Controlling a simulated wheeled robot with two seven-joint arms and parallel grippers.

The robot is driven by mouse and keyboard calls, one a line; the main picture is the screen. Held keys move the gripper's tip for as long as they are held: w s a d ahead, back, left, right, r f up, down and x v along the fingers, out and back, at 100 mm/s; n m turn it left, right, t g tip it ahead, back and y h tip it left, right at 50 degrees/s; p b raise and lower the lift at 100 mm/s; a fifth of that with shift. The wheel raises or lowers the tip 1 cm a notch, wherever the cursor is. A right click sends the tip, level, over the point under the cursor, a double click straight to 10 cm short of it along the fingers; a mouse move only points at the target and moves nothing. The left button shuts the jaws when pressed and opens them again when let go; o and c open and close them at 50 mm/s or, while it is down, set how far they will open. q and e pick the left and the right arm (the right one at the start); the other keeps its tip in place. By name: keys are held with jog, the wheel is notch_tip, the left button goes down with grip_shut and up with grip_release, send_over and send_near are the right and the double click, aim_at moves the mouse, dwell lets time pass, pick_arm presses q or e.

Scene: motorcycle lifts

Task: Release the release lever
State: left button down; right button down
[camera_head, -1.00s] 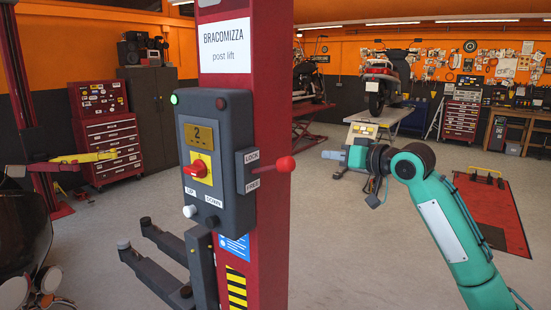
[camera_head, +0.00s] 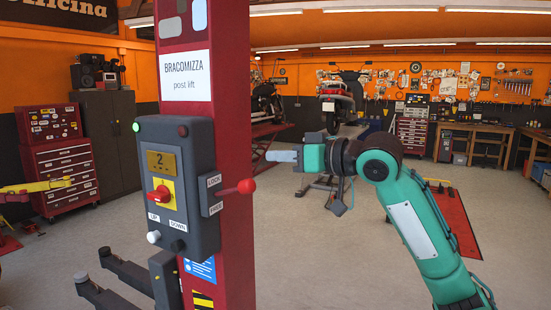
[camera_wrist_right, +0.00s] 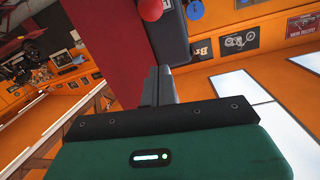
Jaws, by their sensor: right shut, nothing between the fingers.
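The release lever (camera_head: 246,186) is a short bar with a red ball knob. It sticks out to the right from the side of the grey control box (camera_head: 178,186), between the LOCK and FREE labels. The knob also shows at the top of the right wrist view (camera_wrist_right: 151,10). My right gripper (camera_head: 268,156) is shut and empty, its fingers pointing left. In the head view it is above and slightly right of the knob, apart from it. In the right wrist view the fingers (camera_wrist_right: 160,78) are together, below the knob in the picture. My left gripper is not in view.
The red lift post (camera_head: 230,110) stands behind the control box. The box carries a display reading 2, a red rotary switch (camera_head: 160,194) and UP and DOWN buttons. Dark lift arms (camera_head: 125,270) lie low at the left.

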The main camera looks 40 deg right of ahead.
aim_at(253, 181)
jog(key=p+x, duration=0.1)
jog(key=x, duration=0.1)
jog(key=p+x, duration=0.1)
jog(key=x, duration=0.2)
jog(key=p+x, duration=0.1)
jog(key=x, duration=0.1)
jog(key=shift+w+a+r+p, duration=0.15)
jog(key=shift+w+r+p, duration=0.15)
jog(key=shift+p, duration=0.1)
jog(key=shift+w+a+f, duration=0.15)
jog(key=shift+w+f, duration=0.05)
jog(key=shift+f, duration=0.75)
jog(key=shift+s+f, duration=0.5)
jog(key=shift+s+f+p, duration=0.25)
jog(key=shift+f+p, duration=0.05)
jog(key=shift+f, duration=0.35)
jog(key=shift+s, duration=0.1)
